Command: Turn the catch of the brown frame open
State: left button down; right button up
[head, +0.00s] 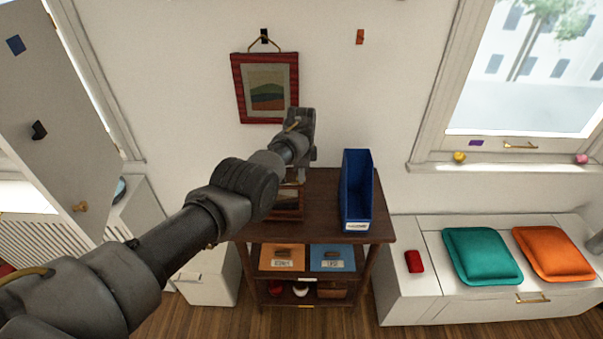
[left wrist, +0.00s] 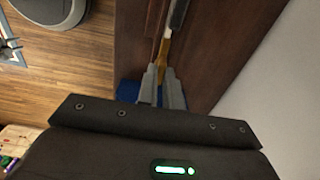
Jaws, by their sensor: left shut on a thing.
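The brown frame (head: 288,203) stands on the dark wooden table, mostly hidden behind my left arm in the head view. In the left wrist view, what looks like its narrow edge (left wrist: 154,18) runs up from a brass-coloured piece (left wrist: 164,48), probably the catch. My left gripper (left wrist: 161,72) is shut on that brass piece, its two fingertips close together at its lower end. How far the catch is turned cannot be told. My right gripper is in neither view.
A blue file holder (head: 357,188) stands on the table (head: 325,182), just right of my left wrist. A red-framed picture (head: 238,88) hangs on the wall behind. A white bench (head: 410,287) with cushions stands right; a white cabinet door (head: 55,120) stands left.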

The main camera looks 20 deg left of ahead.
pick_arm(q)
jog(key=n, duration=0.3)
jog(key=shift+n+p, duration=0.35)
jog(key=shift+n, duration=0.05)
jog(key=n, duration=0.4)
jog(key=shift+n, duration=0.3)
jog(key=n, duration=0.4)
jog(key=shift+a+n, duration=0.1)
jog(key=shift+n, duration=0.2)
jog(key=n, duration=0.4)
jog(key=shift+n+b, duration=0.3)
jog(key=shift+b, duration=0.05)
jog(key=c, duration=1.5)
grip_release()
jog(key=shift+c, duration=0.2)
